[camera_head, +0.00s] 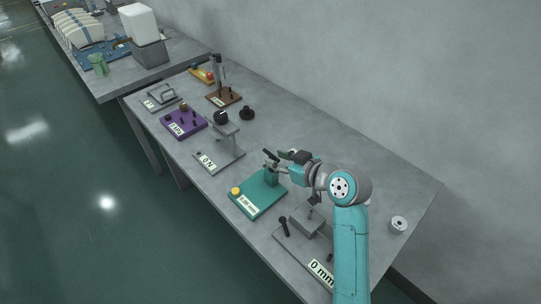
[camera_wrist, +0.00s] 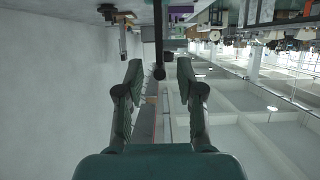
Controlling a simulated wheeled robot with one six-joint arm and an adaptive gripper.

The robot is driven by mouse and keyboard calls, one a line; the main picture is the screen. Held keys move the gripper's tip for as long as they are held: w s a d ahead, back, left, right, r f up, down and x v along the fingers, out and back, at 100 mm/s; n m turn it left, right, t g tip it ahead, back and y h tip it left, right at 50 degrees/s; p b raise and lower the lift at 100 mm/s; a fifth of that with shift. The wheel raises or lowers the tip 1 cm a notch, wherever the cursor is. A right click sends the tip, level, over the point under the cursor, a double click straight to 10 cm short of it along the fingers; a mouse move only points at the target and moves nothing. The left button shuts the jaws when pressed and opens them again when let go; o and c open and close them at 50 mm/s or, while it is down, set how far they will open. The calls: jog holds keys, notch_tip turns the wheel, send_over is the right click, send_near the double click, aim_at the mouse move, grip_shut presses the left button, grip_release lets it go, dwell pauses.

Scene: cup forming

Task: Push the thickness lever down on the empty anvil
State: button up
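A teal gauge stand (camera_head: 257,201) sits mid-table with a white label, a yellow knob (camera_head: 236,191) and a short teal upright (camera_head: 271,177). My gripper (camera_head: 279,158) is close above and beside this upright. In the wrist view my gripper (camera_wrist: 159,68) is open, with its two fingers apart. A black rod with a rounded end, which looks like the lever (camera_wrist: 158,72), shows in the gap between the fingers. I cannot tell whether either finger touches it. The anvil face is too small to make out and partly hidden by my gripper.
A grey stand labelled 0 mm (camera_head: 291,246) lies nearer, partly behind my arm. Another grey stand (camera_head: 218,158), a purple stand (camera_head: 184,122) and a brown stand (camera_head: 223,98) are farther along the table. The wall runs along the back.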

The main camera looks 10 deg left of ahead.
aim_at(271, 156)
jog(key=shift+x, duration=1.65)
grip_shut()
